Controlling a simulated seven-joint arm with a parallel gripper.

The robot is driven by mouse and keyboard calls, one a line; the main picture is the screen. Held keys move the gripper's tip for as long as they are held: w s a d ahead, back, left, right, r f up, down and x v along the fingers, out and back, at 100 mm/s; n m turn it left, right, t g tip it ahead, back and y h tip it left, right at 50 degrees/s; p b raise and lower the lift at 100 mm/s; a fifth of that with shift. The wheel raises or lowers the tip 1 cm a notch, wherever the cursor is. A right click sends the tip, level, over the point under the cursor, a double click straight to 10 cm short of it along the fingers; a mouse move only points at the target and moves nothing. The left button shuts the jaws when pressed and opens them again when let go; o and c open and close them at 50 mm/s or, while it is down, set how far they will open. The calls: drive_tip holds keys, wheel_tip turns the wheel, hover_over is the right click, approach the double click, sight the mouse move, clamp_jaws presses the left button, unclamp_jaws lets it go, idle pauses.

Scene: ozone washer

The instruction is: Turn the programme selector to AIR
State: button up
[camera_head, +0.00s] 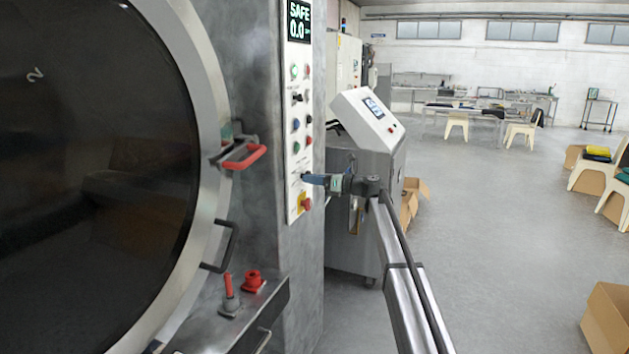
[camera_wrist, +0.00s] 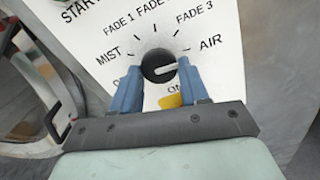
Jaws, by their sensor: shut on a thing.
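The programme selector (camera_wrist: 158,66) is a round black knob with a white pointer line on a white panel. Around it are printed MIST, FADE 1, FADE 2, FADE 3 and AIR (camera_wrist: 211,43). The pointer line points right and slightly up, somewhat below the direction of the AIR label. My gripper (camera_wrist: 158,74) has its two blue fingers on either side of the knob, shut on it. In the head view my gripper (camera_head: 308,178) reaches the lower part of the panel from the right; the knob is mostly hidden there.
The control panel (camera_head: 298,120) carries several buttons above and a red emergency stop (camera_head: 306,204) just below my gripper. The round washer door (camera_head: 90,150) with a red handle (camera_head: 243,158) is at left. A grey console (camera_head: 370,118) stands behind my arm.

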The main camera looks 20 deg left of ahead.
drive_tip(key=shift+m, duration=0.5)
drive_tip(key=o, duration=1)
drive_tip(key=d, duration=1.3)
drive_tip(key=shift+d, duration=0.4)
